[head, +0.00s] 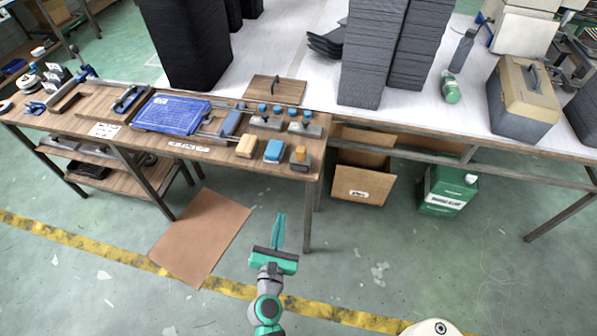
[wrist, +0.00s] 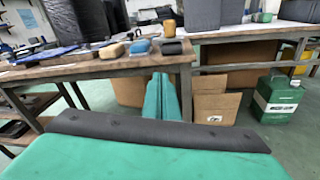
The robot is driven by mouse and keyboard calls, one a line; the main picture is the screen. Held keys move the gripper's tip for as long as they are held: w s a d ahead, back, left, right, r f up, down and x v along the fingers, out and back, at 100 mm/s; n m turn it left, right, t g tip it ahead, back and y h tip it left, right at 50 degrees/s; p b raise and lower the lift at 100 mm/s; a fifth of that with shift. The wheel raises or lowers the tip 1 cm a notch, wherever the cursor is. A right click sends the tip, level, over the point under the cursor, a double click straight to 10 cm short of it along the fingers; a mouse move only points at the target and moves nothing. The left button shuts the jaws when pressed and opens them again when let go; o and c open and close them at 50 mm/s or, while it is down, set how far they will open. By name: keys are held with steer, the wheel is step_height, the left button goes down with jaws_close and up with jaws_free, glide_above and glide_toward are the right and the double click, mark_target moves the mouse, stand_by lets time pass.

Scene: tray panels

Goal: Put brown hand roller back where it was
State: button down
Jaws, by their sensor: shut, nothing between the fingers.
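My gripper (head: 279,222) is shut and empty, held in front of the workbench's near edge; its green fingers also show together in the wrist view (wrist: 162,82). No thing is plainly recognisable as a brown hand roller. A small piece with a brown-orange upright part on a dark base (head: 300,156) stands at the bench's front right corner, and also shows in the wrist view (wrist: 170,28); I cannot tell whether it is the roller. Left of it lie a blue block (head: 274,151) and a tan block (head: 247,147). My gripper touches none of them.
A cardboard box (head: 360,184) and a green canister (head: 447,190) stand on the floor right. A brown sheet (head: 200,237) lies on the floor left.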

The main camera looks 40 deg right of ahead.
steer(key=w+d+r+n+h, duration=0.2)
steer(key=d, duration=0.3)
glide_toward(300, 164)
steer(key=shift+g, duration=0.3)
steer(key=x, duration=0.6)
steer(key=shift+w+d+r, duration=0.2)
steer(key=shift+w+d, duration=0.05)
steer(key=shift+x, duration=1.8)
